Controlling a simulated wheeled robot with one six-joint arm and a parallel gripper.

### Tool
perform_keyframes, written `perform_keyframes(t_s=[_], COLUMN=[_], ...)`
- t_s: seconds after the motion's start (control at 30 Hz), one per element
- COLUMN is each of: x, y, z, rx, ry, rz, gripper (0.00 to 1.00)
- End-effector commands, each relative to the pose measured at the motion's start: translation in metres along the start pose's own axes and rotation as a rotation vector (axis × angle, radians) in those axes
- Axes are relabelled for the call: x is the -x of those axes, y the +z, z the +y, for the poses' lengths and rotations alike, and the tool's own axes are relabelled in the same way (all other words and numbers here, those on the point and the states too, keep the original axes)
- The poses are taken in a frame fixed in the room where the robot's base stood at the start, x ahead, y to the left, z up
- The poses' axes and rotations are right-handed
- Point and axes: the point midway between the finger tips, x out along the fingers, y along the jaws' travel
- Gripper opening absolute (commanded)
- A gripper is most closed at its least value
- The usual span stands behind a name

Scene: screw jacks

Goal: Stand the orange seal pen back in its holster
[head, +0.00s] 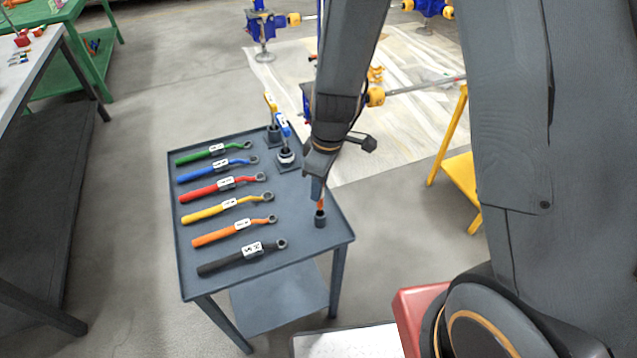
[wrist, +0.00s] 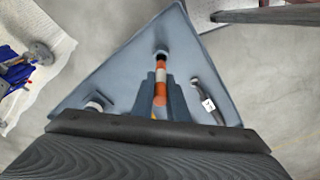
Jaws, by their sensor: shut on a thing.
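The orange seal pen (head: 320,204) shows as a short orange piece below my gripper (head: 318,190). In the wrist view its orange and white bands (wrist: 160,78) run between the two fingers of my gripper (wrist: 160,92), which are shut on it. The pen looks about upright over a small dark holster (head: 320,219) near the table's right corner. In the wrist view its far end meets the holster's dark round top (wrist: 161,52). I cannot tell how deep it sits. The fingers hide part of the pen.
The grey table (head: 178,262) carries a row of wrenches, with a black wrench (head: 240,260) nearest. A blue pen (head: 283,125) and a yellow pen (head: 270,101) stand in holders at the back. A yellow stool (head: 459,172) stands to the right.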

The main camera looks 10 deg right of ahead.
Motion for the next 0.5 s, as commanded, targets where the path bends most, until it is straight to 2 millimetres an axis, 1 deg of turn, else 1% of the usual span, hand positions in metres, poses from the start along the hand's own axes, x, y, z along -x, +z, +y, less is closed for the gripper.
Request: perform_keyframes(t_s=[0.27, 0.5], x=[0.0006, -0.0038], y=[-0.0001, 0.0003], z=[0.0001, 0.0004], rx=[0.0, 0.001], ry=[0.001, 0.001], rz=[0.0, 0.0], gripper=[0.0, 0.0])
